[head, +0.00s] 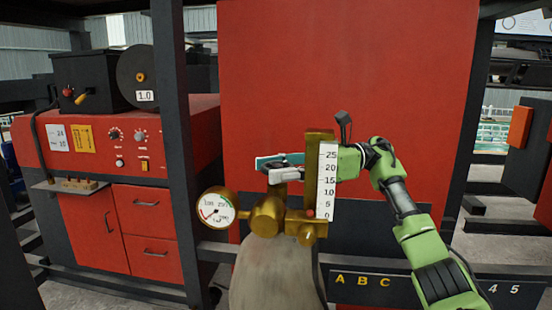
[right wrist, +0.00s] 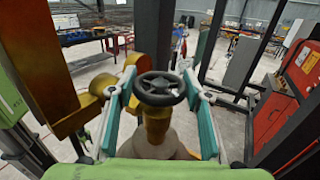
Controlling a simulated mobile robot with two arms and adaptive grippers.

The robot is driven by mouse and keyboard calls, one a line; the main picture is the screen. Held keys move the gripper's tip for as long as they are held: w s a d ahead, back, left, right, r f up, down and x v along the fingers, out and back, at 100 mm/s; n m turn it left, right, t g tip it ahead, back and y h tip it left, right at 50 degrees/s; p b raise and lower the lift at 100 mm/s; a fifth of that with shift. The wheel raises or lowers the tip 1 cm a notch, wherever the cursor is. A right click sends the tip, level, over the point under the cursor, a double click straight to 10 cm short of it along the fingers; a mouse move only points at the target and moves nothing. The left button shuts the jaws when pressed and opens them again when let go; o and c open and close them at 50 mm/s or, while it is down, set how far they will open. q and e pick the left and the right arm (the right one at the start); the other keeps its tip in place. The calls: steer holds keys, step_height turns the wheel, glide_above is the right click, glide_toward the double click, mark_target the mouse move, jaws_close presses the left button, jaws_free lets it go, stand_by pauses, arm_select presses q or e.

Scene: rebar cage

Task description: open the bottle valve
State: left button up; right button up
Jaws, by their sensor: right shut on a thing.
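The gas bottle (head: 272,275) stands upright in the middle of the head view, grey, with a brass regulator (head: 268,216) on top. In the right wrist view the valve's dark handwheel (right wrist: 158,88) sits on a brass stem (right wrist: 157,128). My right gripper (head: 272,165) reaches in from the right, behind the flow scale, above the regulator. In the wrist view its teal fingers (right wrist: 159,90) are on either side of the handwheel and shut on it. My left gripper is not in view.
A round pressure gauge (head: 217,209) sticks out left of the regulator, and a white flow scale (head: 327,180) rises at its right. A red panel (head: 345,70) stands behind. A red welding machine (head: 125,140) is at the left, beyond a dark post (head: 172,120).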

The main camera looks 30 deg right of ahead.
steer(key=shift+r+n+g+p, duration=0.1)
steer(key=shift+n+g+p, duration=1.25)
steer(key=shift+g, duration=0.75)
steer(key=o, duration=1.1)
